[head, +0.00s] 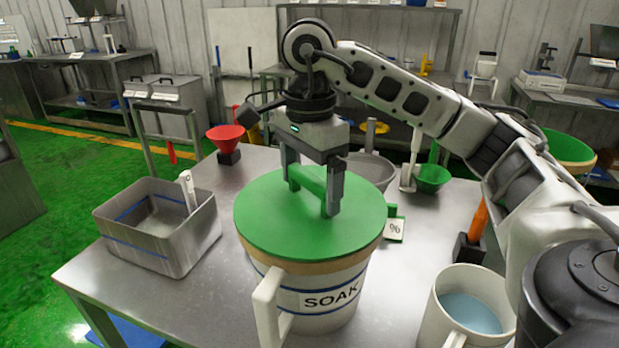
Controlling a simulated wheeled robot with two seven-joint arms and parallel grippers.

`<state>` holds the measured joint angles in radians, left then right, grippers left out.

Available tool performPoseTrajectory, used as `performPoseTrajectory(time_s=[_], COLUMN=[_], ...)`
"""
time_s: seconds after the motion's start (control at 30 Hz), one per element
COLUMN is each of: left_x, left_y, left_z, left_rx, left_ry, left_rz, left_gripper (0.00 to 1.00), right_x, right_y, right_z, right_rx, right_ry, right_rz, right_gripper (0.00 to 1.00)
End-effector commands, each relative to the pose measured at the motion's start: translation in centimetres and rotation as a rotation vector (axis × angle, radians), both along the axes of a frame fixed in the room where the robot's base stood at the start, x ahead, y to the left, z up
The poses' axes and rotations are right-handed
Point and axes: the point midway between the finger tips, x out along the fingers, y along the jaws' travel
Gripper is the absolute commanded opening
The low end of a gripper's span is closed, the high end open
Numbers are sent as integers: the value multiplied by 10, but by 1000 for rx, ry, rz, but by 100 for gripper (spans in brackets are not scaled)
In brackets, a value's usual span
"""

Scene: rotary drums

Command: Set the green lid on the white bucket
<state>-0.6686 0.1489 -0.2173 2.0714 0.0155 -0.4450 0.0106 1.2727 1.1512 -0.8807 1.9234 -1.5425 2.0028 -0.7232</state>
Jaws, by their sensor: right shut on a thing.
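The green lid (270,215) is round with a raised green bar handle. My right gripper (311,182) is shut on that handle from above. The lid lies level over the top of the white bucket (340,300), which has a tan rim, a blue-lined SOAK label and a white side handle. The tan rim shows just under the lid's near edge. I cannot tell whether the lid rests on the rim or hangs slightly above it. The bucket's opening is hidden by the lid. My left gripper is not in view.
A steel basin (160,245) with a white-handled tool stands left on the metal table (205,300). A white mug (440,310) of blue liquid is at the near right. A red funnel (226,136), grey bowl (372,168) and green bowl (431,177) stand behind.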

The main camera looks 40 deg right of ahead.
Motion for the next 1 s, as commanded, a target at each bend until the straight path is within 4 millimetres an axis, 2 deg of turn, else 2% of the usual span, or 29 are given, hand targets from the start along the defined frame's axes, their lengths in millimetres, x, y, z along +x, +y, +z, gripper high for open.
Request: performPoseTrajectory(time_s=[0.43,0.5,1.0], left_x=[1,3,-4], left_y=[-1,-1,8], left_z=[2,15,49], left_rx=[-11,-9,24], left_ry=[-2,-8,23], left_rz=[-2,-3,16], left_gripper=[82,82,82], right_x=[0,1,0], right_y=[0,0,0], right_z=[0,19,142], right_rx=[0,-1,-1], right_ry=[0,-5,-6], right_rz=[0,-1,-1], right_gripper=[100,100,100])
